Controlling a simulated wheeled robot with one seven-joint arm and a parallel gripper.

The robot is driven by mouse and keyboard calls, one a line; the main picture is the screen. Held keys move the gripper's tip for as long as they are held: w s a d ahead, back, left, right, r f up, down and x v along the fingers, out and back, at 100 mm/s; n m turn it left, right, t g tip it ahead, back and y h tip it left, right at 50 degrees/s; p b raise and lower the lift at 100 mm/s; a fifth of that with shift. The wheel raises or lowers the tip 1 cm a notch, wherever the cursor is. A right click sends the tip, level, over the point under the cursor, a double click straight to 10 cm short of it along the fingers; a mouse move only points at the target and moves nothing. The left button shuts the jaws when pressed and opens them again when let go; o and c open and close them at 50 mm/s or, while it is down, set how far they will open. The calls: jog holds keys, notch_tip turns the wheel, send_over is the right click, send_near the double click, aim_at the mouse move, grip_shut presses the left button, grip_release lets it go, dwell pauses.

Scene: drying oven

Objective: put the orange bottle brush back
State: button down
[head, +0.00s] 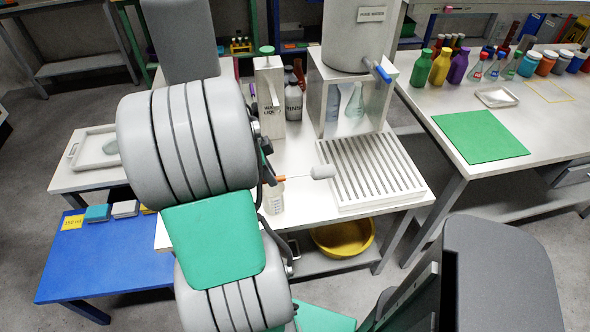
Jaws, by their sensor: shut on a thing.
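No holder for the brush can be made out.
A white dispenser box (269,95) with a green knob and a rinse water tank (360,35) on a stand are behind. A yellow basin (343,236) sits on the lower shelf. The right table holds several coloured bottles (440,67) and a green mat (480,136).

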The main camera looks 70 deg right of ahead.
jog(key=w+d+f, duration=0.1)
jog(key=d+f, duration=0.2)
jog(key=w+d+f+p, duration=0.1)
jog(key=w+d+f, duration=0.1)
jog(key=d+f, duration=0.1)
jog(key=w+d+f, duration=0.2)
jog(key=d+f, duration=0.1)
jog(key=d, duration=0.2)
jog(key=shift+d+f, duration=0.1)
jog(key=shift+f, duration=0.05)
notch_tip(320, 180, down, 3)
jog(key=shift+r+p, duration=0.15)
jog(key=shift+p, duration=0.35)
jog(key=shift+f, duration=0.3)
jog(key=c, duration=1.4)
grip_release()
jog(key=shift+r, duration=0.1)
